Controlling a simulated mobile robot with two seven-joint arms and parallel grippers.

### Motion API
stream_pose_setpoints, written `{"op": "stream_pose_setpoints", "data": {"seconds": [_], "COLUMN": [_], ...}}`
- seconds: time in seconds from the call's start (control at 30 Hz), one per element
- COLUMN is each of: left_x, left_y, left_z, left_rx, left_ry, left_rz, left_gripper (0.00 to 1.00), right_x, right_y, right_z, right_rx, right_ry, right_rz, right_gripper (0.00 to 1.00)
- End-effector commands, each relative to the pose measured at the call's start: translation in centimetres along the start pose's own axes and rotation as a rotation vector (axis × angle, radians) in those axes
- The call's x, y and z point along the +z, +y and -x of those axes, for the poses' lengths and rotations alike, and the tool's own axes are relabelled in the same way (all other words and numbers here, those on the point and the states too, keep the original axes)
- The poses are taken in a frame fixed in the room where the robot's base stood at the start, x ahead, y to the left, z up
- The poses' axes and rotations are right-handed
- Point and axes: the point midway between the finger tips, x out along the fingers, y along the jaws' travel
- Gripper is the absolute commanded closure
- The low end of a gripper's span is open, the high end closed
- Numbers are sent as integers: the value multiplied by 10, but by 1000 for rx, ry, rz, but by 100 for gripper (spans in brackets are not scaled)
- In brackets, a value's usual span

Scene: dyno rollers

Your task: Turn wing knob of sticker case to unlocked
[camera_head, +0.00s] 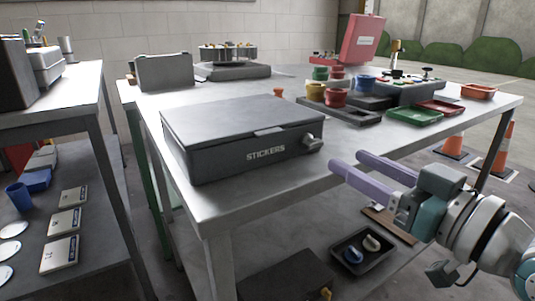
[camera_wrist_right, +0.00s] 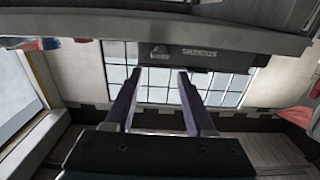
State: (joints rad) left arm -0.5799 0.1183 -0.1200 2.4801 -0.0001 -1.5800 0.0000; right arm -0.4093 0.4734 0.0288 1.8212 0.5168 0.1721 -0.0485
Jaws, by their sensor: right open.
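The sticker case (camera_head: 240,130) is a dark grey box with a closed lid and "STICKERS" on its front face. It sits at the near edge of the grey table. In the right wrist view the case front (camera_wrist_right: 215,58) is upside down, with the knob (camera_wrist_right: 160,51) beyond the fingertips. My right gripper (camera_head: 350,163) is open and empty, its purple fingers pointing at the knob from the right, apart from it. My left gripper is not in view.
The grey table (camera_head: 250,192) has a bare strip before the case. Behind are a grey bin (camera_head: 165,72), red pots (camera_head: 335,97), a green tray (camera_head: 412,116) and a pink case (camera_head: 357,40). A lower shelf holds a black tray (camera_head: 378,268). Another table stands left.

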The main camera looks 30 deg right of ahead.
Motion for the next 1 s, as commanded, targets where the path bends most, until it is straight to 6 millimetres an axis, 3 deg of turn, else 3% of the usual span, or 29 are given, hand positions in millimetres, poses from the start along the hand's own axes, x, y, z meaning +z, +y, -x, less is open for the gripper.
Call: {"op": "stream_pose_setpoints", "data": {"seconds": [0.23,0.8,0.87,1.0], "left_x": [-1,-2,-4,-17], "left_y": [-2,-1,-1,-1], "left_z": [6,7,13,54], "left_rx": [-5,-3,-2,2], "left_ry": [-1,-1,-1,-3], "left_rz": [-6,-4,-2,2], "left_gripper": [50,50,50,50], "right_x": [0,-1,-6,-27], "right_y": [0,-1,-4,-31], "right_z": [28,30,30,31], "right_rx": [0,-1,-6,-45], "right_ry": [-1,-2,-18,-157], "right_rz": [0,0,-1,-2], "right_gripper": [45,45,45,45]}}
